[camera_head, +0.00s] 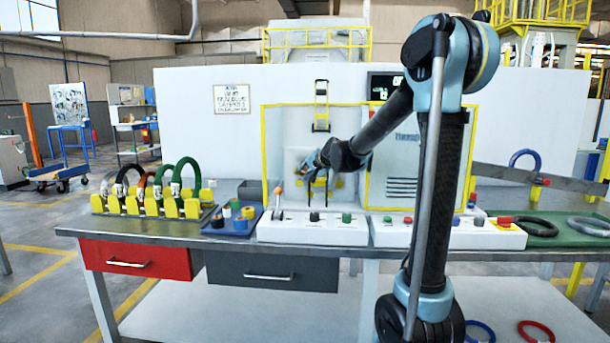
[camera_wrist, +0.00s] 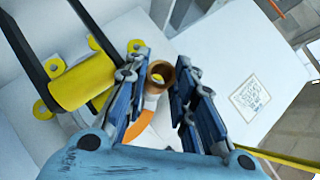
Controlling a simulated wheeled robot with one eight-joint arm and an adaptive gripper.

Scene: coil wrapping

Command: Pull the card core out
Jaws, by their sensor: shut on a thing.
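The card core is a short brown tube (camera_wrist: 159,71), seen end-on in the wrist view between the two blue fingers. My gripper (camera_wrist: 157,84) is shut on it near the fingertips. In the head view my gripper (camera_head: 318,181) is in front of the white panel of the wrapping machine (camera_head: 290,150), inside its yellow frame. It is small and partly hidden there, and the core cannot be made out. A curved orange piece (camera_wrist: 141,132) shows below the core, partly behind the left finger.
A yellow roller (camera_wrist: 80,88) with dark bars is close left of the fingers in the wrist view. A rack of coloured coils (camera_head: 150,205) and a blue tray (camera_head: 232,222) stand left on the bench. Button consoles (camera_head: 315,229) line its front. Coils lie on a green surface (camera_head: 570,240) at right.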

